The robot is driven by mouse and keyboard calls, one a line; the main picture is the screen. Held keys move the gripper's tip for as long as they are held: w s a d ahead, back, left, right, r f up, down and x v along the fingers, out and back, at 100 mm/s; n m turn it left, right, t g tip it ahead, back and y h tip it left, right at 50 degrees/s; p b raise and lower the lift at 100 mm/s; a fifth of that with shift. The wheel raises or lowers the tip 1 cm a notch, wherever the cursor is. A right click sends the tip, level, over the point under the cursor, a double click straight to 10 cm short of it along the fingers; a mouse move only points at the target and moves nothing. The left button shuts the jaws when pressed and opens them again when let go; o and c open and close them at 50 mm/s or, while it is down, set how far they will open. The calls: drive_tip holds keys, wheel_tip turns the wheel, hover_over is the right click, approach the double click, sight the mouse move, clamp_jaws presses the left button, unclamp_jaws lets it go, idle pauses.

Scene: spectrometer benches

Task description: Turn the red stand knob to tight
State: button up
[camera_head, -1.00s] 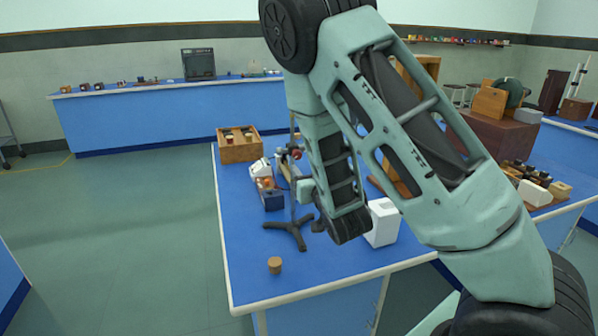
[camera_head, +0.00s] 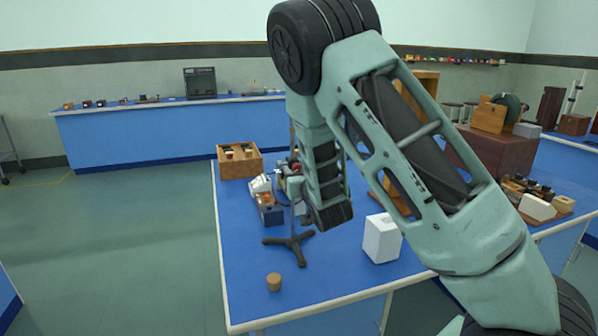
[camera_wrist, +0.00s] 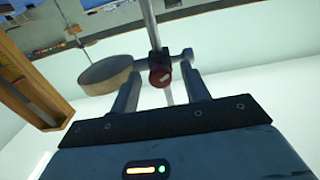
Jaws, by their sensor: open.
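The red stand knob (camera_wrist: 161,77) shows in the wrist view on a dark clamp on the thin metal rod (camera_wrist: 150,24). My gripper (camera_wrist: 161,66) is open, with one finger on each side of the knob. Gaps show between the knob and both fingers. In the head view the stand's dark tripod base (camera_head: 289,245) rests on the blue bench, and my gripper (camera_head: 294,186) is at the upper part of the stand. The knob is hard to make out there. The knob's turn position is not clear.
On the bench are a wooden box (camera_head: 240,162), a white block (camera_head: 381,239) and a cork-like piece (camera_head: 274,282).

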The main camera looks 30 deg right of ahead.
drive_tip(key=c, duration=1)
drive_tip(key=shift+f+m+b, duration=0.15)
drive_tip(key=shift+m+b, duration=0.25)
drive_tip(key=shift+b, duration=0.2)
drive_tip(key=shift+m+b, duration=10.2)
drive_tip(key=shift+b, duration=4.05)
drive_tip(key=shift+r, duration=0.2)
